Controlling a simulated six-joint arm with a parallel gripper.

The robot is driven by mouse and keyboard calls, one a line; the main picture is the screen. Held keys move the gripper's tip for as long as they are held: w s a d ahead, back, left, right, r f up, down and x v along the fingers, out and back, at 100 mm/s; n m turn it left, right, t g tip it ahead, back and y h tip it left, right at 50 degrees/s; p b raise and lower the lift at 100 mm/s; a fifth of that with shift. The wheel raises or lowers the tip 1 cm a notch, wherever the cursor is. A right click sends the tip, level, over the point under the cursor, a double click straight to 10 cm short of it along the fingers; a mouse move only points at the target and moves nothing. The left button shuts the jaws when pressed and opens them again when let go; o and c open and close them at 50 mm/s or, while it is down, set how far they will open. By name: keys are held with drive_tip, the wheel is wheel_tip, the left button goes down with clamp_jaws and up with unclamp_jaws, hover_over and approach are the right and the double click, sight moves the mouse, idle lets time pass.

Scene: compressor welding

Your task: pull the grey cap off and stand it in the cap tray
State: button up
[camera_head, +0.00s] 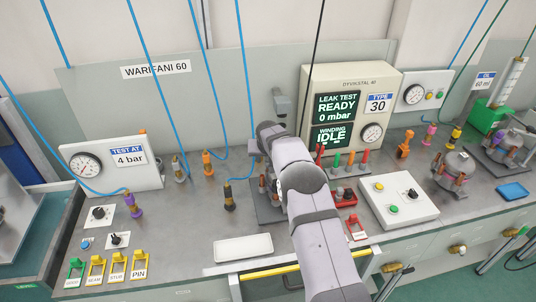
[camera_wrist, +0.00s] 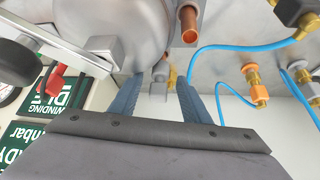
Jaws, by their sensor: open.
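In the wrist view my gripper (camera_wrist: 160,88) is open. A small grey piece (camera_wrist: 159,74), which looks like the grey cap, shows between its two blue fingers with space on both sides. The piece is beside the silver compressor body (camera_wrist: 112,22), near an open copper pipe end (camera_wrist: 190,26). I cannot tell how the piece is seated. In the head view my arm hides the gripper and most of the compressor. An empty white tray (camera_head: 243,248), likely the cap tray, lies on the bench to the left of my arm.
A tester box (camera_head: 350,95) stands behind my arm. A white button box (camera_head: 398,200) is to its right. Blue hoses hang to the bench, with orange (camera_head: 207,163) and black-and-brass couplers (camera_head: 229,197) to the left. A small blue tray (camera_head: 512,191) lies far right.

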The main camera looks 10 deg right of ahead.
drive_tip(key=shift+w+f, duration=0.15)
drive_tip(key=shift+f, duration=0.05)
clamp_jaws()
drive_tip(key=c, duration=0.6)
unclamp_jaws()
drive_tip(key=shift+c, duration=0.2)
clamp_jaws()
drive_tip(key=shift+r, duration=0.25)
drive_tip(key=shift+r+p, duration=1.15)
drive_tip(key=shift+r, duration=0.9)
